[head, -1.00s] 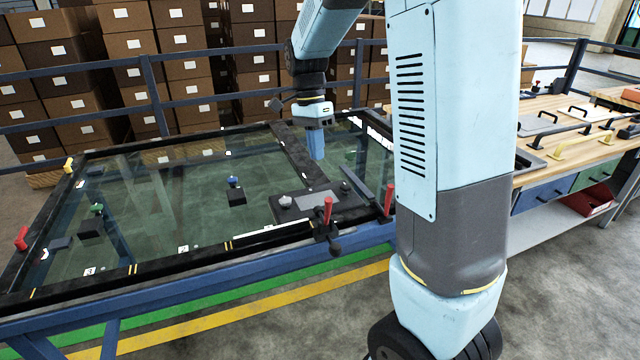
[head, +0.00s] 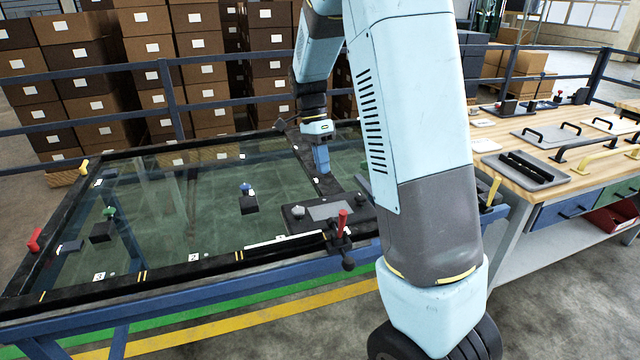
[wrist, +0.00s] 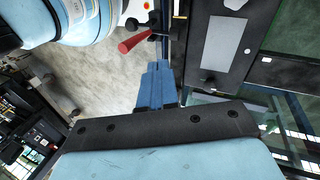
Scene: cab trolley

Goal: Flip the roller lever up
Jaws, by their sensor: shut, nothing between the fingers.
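A red-handled lever (head: 343,222) stands at the front edge of the glass-topped table, beside the dark panel, its handle pointing up. It may be the roller lever, but I cannot tell for sure. A red handle also shows in the wrist view (wrist: 134,41), lying at a slant in that picture. My gripper (head: 321,158) has blue fingers and is over the table, behind the panel in the head view. Its fingers are together in the wrist view (wrist: 158,72), empty and apart from the red handle. My arm hides part of the table's right end.
The dark panel (head: 300,228) with knobs and a grey plate lies near the front edge. Other small levers stand at the table's left: red (head: 34,240), green (head: 109,212), blue (head: 246,187). A yellow handle (head: 494,190) is right of my arm. A wooden workbench (head: 560,130) stands at right.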

